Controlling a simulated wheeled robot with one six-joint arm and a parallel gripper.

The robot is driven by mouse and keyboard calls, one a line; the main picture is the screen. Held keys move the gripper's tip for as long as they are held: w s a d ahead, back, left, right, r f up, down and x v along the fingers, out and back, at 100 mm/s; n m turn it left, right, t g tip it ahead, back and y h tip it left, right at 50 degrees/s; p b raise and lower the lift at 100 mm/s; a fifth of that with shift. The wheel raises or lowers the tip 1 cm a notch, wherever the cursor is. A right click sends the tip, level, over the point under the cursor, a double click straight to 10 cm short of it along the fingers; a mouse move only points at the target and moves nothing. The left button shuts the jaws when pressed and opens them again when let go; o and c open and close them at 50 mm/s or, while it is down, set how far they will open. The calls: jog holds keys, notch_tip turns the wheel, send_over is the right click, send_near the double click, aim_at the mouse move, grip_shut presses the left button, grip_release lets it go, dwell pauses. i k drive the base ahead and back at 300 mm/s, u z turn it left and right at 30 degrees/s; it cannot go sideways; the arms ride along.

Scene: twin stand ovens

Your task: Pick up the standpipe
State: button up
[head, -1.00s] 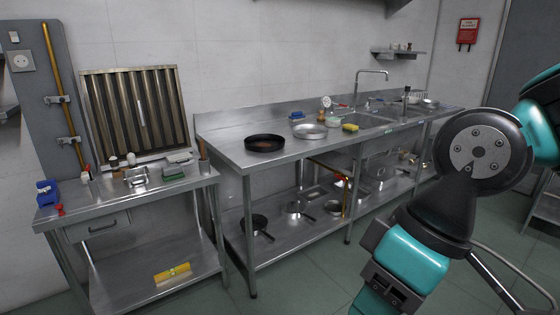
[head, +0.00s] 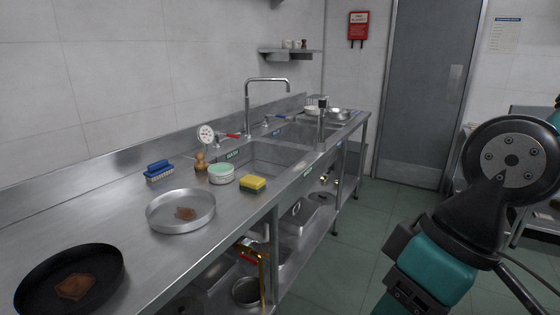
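An upright steel tube with a dark top, which looks like the standpipe (head: 321,125), stands at the front of the far sink basin (head: 305,130) in the head view. I cannot tell whether its foot is in the basin or on the rim. My arm's teal and black links fill the right side of the view, well to the right of the tube. My gripper's fingers are not in view.
The steel sink bench (head: 110,215) holds a dark pan (head: 45,280), a round tray (head: 160,217), a blue brush (head: 158,170), a green-topped tub (head: 221,174) and a sponge (head: 253,184). A tall tap (head: 247,105) rises behind the sinks. The floor (head: 345,240) right of the bench is clear.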

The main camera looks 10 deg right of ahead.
aim_at(322, 102)
jog(key=z, duration=0.35)
jog(key=i, duration=1.1)
jog(key=z, duration=0.75)
jog(key=i, duration=1.65)
jog(key=u, duration=0.55)
